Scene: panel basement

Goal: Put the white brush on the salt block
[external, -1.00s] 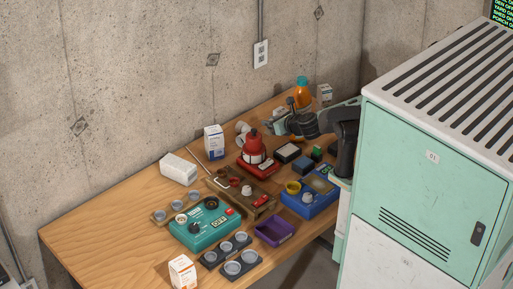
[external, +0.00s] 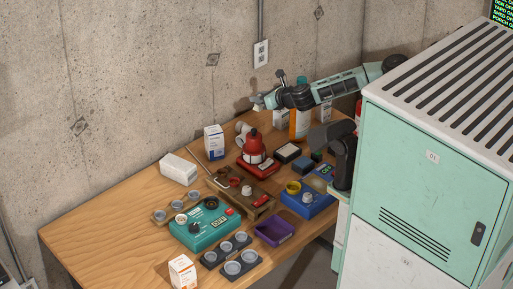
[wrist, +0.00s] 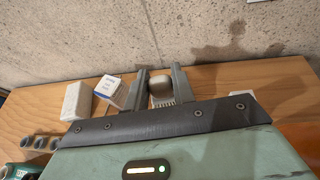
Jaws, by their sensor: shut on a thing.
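The white brush (wrist: 161,92) is between my gripper's two grey fingers (wrist: 161,88) in the wrist view, bristles toward the camera's lower side. My gripper (external: 258,102) is shut on it and held above the back of the table, near the wall; a small pale bit of the brush shows at its tip in the external view. The salt block seems to be the white rectangular block (external: 178,168) lying on the table left of the blue-and-white box; it also shows at the left in the wrist view (wrist: 77,101). My gripper is apart from it, to its right.
A blue-and-white box (external: 213,141) stands between the block and my gripper. The table's left end (external: 100,227) is clear.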

